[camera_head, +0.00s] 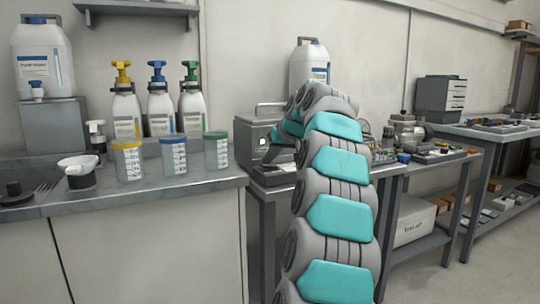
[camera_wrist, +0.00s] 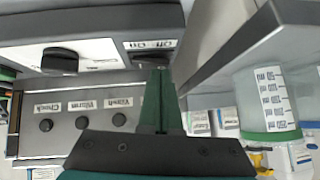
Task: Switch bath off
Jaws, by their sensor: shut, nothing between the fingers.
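The bath (camera_head: 250,138) is a grey metal box with a lid handle, on the bench at the middle of the head view, partly behind my arm. Its front shows close up and upside down in the wrist view, with a large black knob (camera_wrist: 60,59) on a pale plate. Beside the knob is a switch plate (camera_wrist: 133,46) with ON/OFF lettering. My gripper (camera_wrist: 160,72) is shut and empty, its dark green fingertips at the switch plate. The fingers hide part of the switch; its position and any contact are unclear.
A panel with three small black knobs (camera_wrist: 82,122) lies near the bath. Left of it, a counter (camera_head: 180,186) carries a green-lidded beaker (camera_head: 215,152), two other beakers and pump bottles. A large white jug (camera_head: 308,62) stands behind my arm.

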